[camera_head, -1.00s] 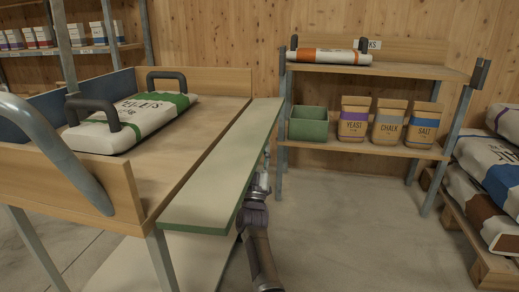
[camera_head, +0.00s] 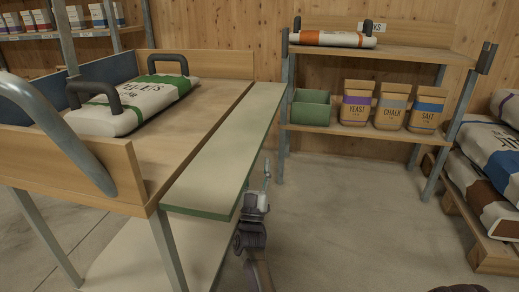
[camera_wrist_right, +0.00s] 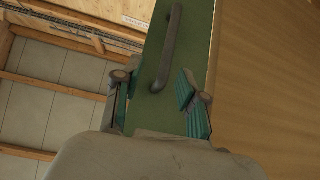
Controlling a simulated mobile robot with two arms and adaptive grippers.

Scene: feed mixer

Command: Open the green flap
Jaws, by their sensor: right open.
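The green flap (camera_head: 222,155) is a long, pale board with a green front edge along the right side of the wooden table. It looks about level with the table top. In the right wrist view its green underside (camera_wrist_right: 196,45) carries a grey bar handle (camera_wrist_right: 170,48). My right gripper (camera_head: 263,183) is just right of the flap's outer edge, pointing upward. In the right wrist view its teal fingers (camera_wrist_right: 155,95) are spread apart, with the flap and the handle's lower end between them in the picture. Contact cannot be told. My left gripper is not in view.
A bag (camera_head: 140,105) with a green band and dark handles lies on the table (camera_head: 185,125). A shelf rack (camera_head: 400,55) behind holds a green bin (camera_head: 310,111) and yeast, chalk and salt bags. Sacks on a pallet (camera_head: 463,205) stand at right. The floor between is clear.

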